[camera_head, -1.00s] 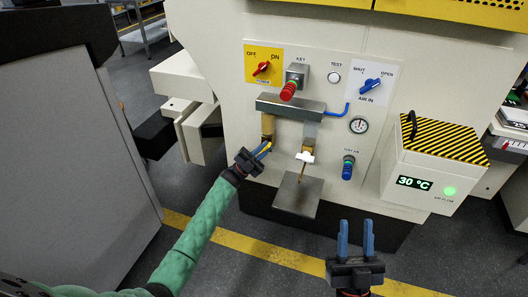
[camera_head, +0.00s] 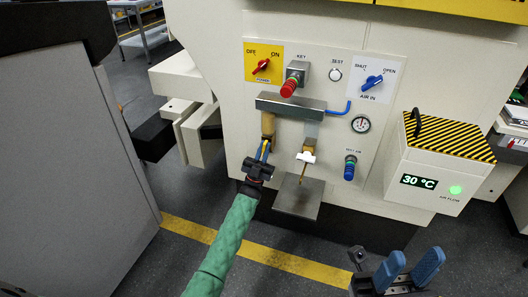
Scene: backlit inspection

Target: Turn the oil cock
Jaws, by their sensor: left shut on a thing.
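Two brass-coloured cocks hang under a grey metal block (camera_head: 290,106) on the cream machine front. The left cock (camera_head: 268,124) has my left gripper (camera_head: 264,151) at its lower end. The gripper's blue fingers point up and are shut on its handle, which they mostly hide. The right cock (camera_head: 309,145) has a white handle (camera_head: 306,157) set crosswise and a thin brown line below it. I cannot read a label telling which is the oil cock. My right gripper (camera_head: 411,263) is empty at the lower right, its blue fingers spread apart.
A grey metal plate (camera_head: 298,199) juts out below the cocks. Above are a red power switch (camera_head: 262,66), a key switch (camera_head: 290,84) and a blue air switch (camera_head: 372,82). A striped-lid box (camera_head: 425,190) stands right. A grey cabinet (camera_head: 70,190) fills the left.

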